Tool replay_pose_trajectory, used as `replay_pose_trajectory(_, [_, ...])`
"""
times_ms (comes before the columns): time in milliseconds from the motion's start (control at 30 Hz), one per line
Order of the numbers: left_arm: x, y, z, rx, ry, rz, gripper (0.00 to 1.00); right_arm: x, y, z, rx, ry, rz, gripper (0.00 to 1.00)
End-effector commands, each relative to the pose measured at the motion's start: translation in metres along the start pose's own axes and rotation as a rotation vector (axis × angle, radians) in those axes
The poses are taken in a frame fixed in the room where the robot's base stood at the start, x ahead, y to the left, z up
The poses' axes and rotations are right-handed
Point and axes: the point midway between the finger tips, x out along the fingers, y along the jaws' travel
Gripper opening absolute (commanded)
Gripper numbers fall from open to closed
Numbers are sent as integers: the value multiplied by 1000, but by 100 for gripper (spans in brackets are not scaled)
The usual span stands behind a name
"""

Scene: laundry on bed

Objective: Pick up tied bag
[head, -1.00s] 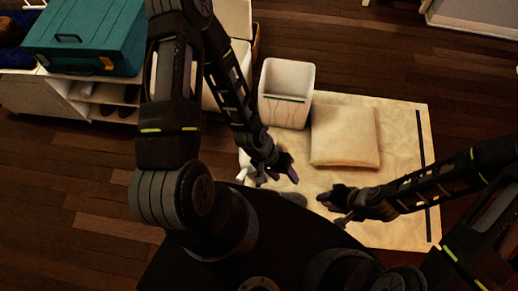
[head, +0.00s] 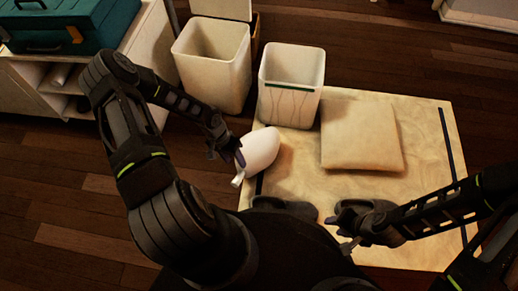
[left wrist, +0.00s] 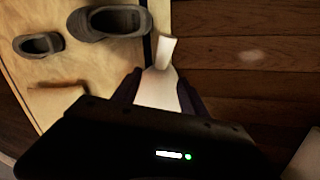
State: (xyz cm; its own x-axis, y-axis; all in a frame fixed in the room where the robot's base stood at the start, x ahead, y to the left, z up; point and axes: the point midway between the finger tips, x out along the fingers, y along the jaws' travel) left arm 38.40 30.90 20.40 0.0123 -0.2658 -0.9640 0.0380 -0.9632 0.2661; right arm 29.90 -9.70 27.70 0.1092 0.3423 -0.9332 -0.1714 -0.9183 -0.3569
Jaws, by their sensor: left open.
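The tied bag (head: 262,150) is white and rounded, lying at the mat's left edge beside the floor. Its narrow tied end (head: 237,180) points toward me. My left gripper (head: 228,156) is open at the bag's left side, close to the tied end. In the left wrist view the white bag (left wrist: 158,90) shows between the two fingers of the left gripper (left wrist: 158,82), with its flared end (left wrist: 166,50) beyond them. I cannot tell whether the fingers touch it. My right gripper (head: 338,232) is low over the mat beside a grey shoe; its opening is unclear.
Two grey shoes (head: 285,207) lie on the cream mat (head: 425,225); they also show in the left wrist view (left wrist: 108,22). A cushion (head: 362,135) lies on the mat. Two white bins (head: 290,105) stand behind. A teal case (head: 65,25) sits on a white shelf unit at left.

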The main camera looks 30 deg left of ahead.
Motion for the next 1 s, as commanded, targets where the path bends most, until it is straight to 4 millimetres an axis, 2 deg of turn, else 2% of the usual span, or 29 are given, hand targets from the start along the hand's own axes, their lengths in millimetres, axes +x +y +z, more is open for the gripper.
replay_pose_trajectory(167, [2,0,0,0,0,1,50,1,0,0,0,0,0,36])
replay_pose_trajectory(400, [26,0,0,0,-1,1,50,11,3,-1,0,5,0,36])
replay_pose_trajectory(767, [29,0,1,0,-1,2,50,13,4,-1,0,6,0,36])
replay_pose_trajectory(1000, [64,-2,0,-1,1,3,50,34,10,-3,1,15,0,36])
